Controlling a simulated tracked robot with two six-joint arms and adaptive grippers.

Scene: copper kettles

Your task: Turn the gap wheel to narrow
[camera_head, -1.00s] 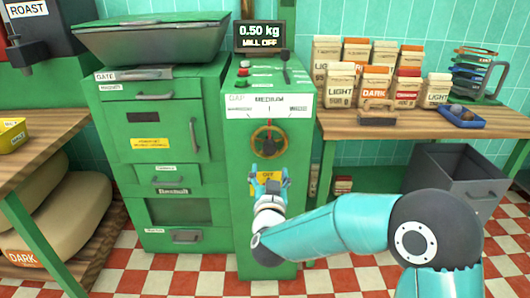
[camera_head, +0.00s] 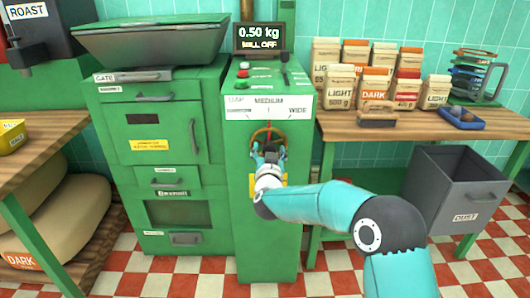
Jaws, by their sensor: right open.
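The gap wheel (camera_head: 268,132) is a brass-coloured ring on the front of the green mill cabinet (camera_head: 240,220). A white gap scale (camera_head: 268,106) above it reads MEDIUM at the middle and WIDE at the right; its left label is too blurred to read. My right gripper (camera_head: 268,152) is open at the lower part of the wheel and hides that part. I cannot tell whether its fingers touch the rim. My left gripper is not in view.
A display (camera_head: 260,37) above reads 0.50 kg and MILL OFF. Buttons and a lever (camera_head: 285,72) are on the cabinet top. A wooden table (camera_head: 400,127) with coffee bags stands at right, with a grey DUST bin (camera_head: 452,190) below.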

